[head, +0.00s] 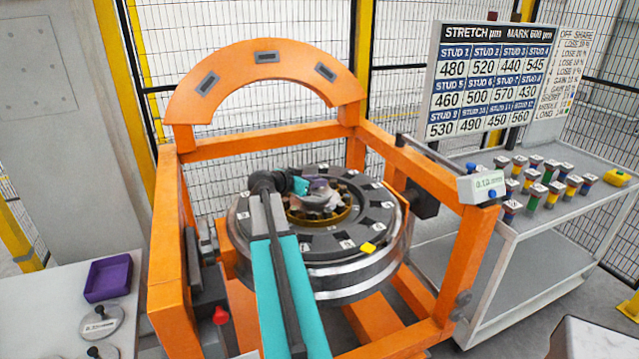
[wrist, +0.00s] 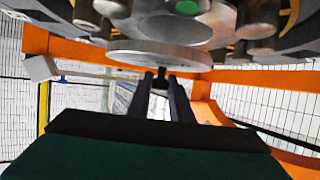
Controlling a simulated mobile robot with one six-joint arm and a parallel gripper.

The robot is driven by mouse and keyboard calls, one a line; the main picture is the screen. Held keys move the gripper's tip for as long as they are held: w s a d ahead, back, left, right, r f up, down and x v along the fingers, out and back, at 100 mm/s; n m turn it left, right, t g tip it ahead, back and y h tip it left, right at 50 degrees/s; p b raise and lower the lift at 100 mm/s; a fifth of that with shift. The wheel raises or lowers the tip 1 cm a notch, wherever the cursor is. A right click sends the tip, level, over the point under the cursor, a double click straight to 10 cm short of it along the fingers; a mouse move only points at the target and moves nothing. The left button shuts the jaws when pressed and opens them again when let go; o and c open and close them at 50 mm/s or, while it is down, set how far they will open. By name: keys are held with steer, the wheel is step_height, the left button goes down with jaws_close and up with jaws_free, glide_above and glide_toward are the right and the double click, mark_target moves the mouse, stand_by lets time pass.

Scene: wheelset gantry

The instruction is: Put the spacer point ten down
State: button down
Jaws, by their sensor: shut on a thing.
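In the wrist view my gripper (wrist: 161,76) is shut on the dark knob of a flat grey disc, the spacer (wrist: 150,56). No label can be read on it. In the head view my arm reaches over the round wheelset (head: 350,285), and my gripper is near its centre, too small and covered to make out clearly. In the wrist view the disc is close to the wheelset's round studs (wrist: 262,18); I cannot tell whether they touch. Another grey disc with a black knob (head: 101,323) lies on the left table, its label hard to read.
The orange gantry frame (head: 420,192) surrounds the wheelset. A purple tray (head: 108,278) is on the left table (head: 45,285). A small readout (head: 482,187) is on the right post. A trolley (head: 590,215) with several coloured studs and a stretch board (head: 488,80) stand right.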

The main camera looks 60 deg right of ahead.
steer(key=shift+w+d+f+p, duration=0.1)
steer(key=shift+w+d+p, duration=0.2)
steer(key=shift+d, duration=0.5)
steer(key=shift+w+d+f+p, duration=0.1)
steer(key=shift+w+d+p, duration=0.15)
steer(key=shift+d, duration=0.5)
steer(key=shift+f+p, duration=0.9)
steer(key=shift+f, duration=0.8)
steer(key=shift+f+b, duration=0.15)
steer(key=shift+b, duration=0.15)
steer(key=c, duration=1.6)
jaws_free()
steer(key=b+v, duration=0.3)
steer(key=v, duration=0.9)
steer(key=shift+w+a, duration=0.1)
